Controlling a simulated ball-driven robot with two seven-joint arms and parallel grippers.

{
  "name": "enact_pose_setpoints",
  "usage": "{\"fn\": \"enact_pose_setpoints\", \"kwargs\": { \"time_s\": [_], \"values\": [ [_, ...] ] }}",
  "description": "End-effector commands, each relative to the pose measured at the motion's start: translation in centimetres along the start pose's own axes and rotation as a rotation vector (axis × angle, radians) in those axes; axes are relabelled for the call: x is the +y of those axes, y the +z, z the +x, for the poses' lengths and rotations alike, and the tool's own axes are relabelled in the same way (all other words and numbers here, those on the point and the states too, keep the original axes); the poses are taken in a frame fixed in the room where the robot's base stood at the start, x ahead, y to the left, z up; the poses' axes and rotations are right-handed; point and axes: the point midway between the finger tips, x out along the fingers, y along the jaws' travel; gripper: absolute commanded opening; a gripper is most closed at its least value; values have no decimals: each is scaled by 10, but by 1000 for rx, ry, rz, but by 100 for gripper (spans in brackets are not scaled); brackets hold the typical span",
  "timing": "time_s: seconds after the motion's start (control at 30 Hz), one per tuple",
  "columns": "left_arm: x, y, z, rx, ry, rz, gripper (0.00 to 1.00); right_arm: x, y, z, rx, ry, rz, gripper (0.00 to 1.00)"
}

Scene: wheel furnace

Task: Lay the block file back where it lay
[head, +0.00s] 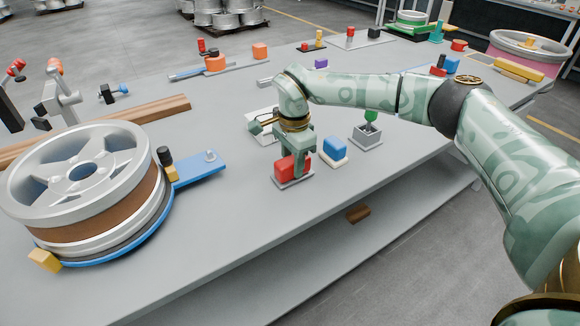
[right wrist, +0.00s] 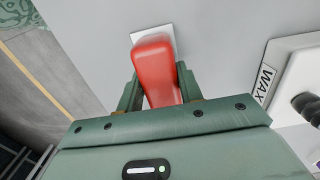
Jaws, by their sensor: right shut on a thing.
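The block file, a red rounded block (head: 285,171), is between the fingers of my right gripper (head: 294,166), low over a small grey plate (head: 294,183) on the bench. In the right wrist view the red block (right wrist: 156,66) fills the gap between the two green fingers (right wrist: 158,92), and a pale plate (right wrist: 174,38) shows behind it. I cannot tell whether the block touches the plate. My right gripper is shut on the block and points down. My left gripper is not in view.
A blue and white block (head: 335,151) on a plate stands close right of the gripper, and a grey box with a green knob (head: 367,132) beyond it. A large wheel (head: 88,185) stands at left. A plate marked WAX (right wrist: 292,82) lies beside the gripper. The bench front is clear.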

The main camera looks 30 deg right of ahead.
Motion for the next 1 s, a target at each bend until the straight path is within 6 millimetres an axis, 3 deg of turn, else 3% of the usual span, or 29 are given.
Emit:
{"fn": "enact_pose_setpoints", "kwargs": {
  "time_s": [0.03,0.07,0.37,0.4,0.47,0.5,0.8,1.0],
  "values": [
    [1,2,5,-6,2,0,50,-1,0,8,-1,1,0,15],
    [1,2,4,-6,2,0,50,-1,0,7,0,0,0,11],
    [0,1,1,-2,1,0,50,0,0,6,0,-2,0,11],
    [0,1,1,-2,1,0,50,0,0,7,0,-2,1,39],
    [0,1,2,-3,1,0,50,0,0,7,0,-2,1,56],
    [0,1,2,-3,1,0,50,0,0,7,0,-2,1,58],
    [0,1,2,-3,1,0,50,0,0,4,0,-3,0,58],
    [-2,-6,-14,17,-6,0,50,0,0,-36,0,-10,1,58]
  ]
}}
